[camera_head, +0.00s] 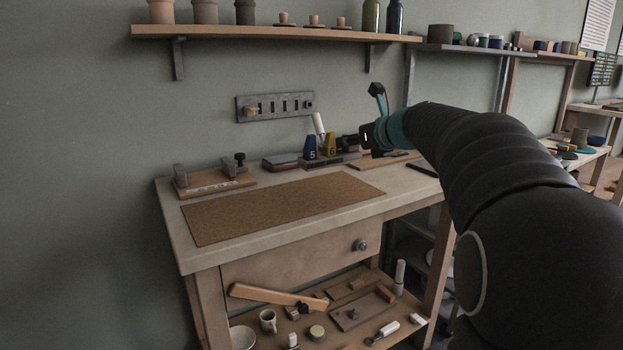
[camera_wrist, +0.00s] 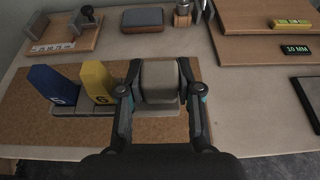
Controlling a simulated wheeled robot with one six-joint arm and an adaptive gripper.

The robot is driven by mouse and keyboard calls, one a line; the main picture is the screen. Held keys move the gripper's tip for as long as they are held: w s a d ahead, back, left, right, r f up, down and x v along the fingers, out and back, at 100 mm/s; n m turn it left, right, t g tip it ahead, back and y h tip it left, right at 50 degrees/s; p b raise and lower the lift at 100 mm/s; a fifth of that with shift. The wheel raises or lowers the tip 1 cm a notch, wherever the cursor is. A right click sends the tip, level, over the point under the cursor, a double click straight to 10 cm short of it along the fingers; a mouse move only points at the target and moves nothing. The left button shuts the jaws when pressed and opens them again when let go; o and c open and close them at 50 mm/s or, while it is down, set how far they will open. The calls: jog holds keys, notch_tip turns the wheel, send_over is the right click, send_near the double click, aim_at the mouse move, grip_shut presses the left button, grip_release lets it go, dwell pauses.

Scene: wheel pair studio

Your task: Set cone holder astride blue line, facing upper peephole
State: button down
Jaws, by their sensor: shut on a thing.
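My gripper (camera_wrist: 160,95) is shut on a rounded grey-beige block (camera_wrist: 158,78) in the wrist view. A blue block marked 5 (camera_wrist: 57,88) and a yellow block marked 6 (camera_wrist: 98,82) stand on the strip, left of my gripper. In the head view my gripper (camera_head: 350,142) is beside the yellow block (camera_head: 330,144) and the blue block (camera_head: 310,147). I cannot identify a cone holder, blue line or upper peephole.
The cork mat (camera_head: 270,210) is largely clear. A wooden board with a stamp-like tool (camera_head: 240,160) lies at the back left. A grey box (camera_head: 280,162) and a tilted white cylinder (camera_head: 318,124) are near the blocks. A slotted panel (camera_head: 273,105) hangs above.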

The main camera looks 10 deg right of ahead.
jog(key=w+a+f, duration=0.1)
jog(key=a, duration=0.1)
jog(key=w+a+f, duration=0.1)
jog(key=a+f, duration=0.1)
jog(key=a, duration=0.1)
jog(key=a+f, duration=0.1)
jog(key=a, duration=0.1)
jog(key=shift+w+a+f, duration=0.15)
jog(key=shift+w+f, duration=0.05)
jog(key=shift+w, duration=0.2)
jog(key=shift+f+b, duration=0.6)
jog(key=shift+f, duration=1.45)
jog(key=shift+f, duration=0.1)
jog(key=c, duration=0.8)
grip_release()
jog(key=shift+s+r, duration=0.15)
jog(key=shift+r, duration=0.05)
jog(key=v, duration=1.1)
jog(key=shift+s+r, duration=0.1)
jog(key=shift+s, duration=0.2)
